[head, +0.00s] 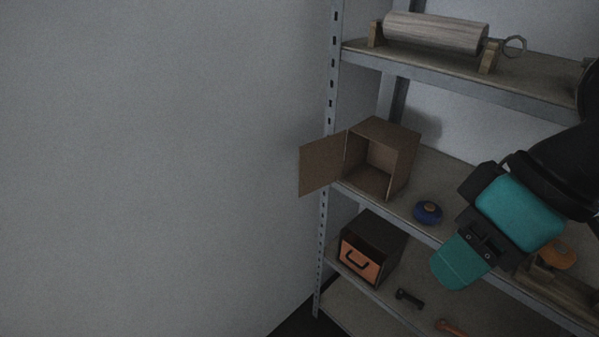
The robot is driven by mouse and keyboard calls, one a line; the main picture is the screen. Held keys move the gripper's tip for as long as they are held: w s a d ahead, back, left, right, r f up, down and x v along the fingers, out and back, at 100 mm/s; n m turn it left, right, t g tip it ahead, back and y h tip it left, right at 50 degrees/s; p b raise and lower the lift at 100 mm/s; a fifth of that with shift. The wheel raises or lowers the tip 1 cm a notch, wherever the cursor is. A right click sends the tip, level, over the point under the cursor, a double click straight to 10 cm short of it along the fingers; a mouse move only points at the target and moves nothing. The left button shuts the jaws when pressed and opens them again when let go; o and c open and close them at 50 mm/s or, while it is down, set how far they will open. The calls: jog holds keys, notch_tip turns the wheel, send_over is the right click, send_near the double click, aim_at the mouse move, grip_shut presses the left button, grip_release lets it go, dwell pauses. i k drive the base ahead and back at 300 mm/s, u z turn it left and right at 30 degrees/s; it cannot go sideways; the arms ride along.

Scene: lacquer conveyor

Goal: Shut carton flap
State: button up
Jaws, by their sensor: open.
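A brown cardboard carton (404,149) stands on the middle shelf, its open front facing me and its inside looking empty. Its flap (322,164) is swung wide open to the left and sticks out past the shelf's post. My gripper (452,268) is on the right, in front of the shelves, lower than the carton and clear of it. Its teal finger part points down and to the left. It is open, though the gap between the fingers is hard to see from here. Nothing shows in its grasp.
A blue roll (428,212) lies on the middle shelf (447,172) right of the carton. A dark box with an orange drawer front (360,261) stands below. A wooden roller (434,33) rests above. A metal post (333,90) stands beside the flap. The space left is clear up to the wall.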

aim_at(321, 161)
jog(key=k, duration=0.25)
jog(key=u, duration=1)
jog(key=i, duration=0.6)
jog(key=z, duration=0.6)
jog(key=i, duration=0.5)
jog(key=z, duration=0.05)
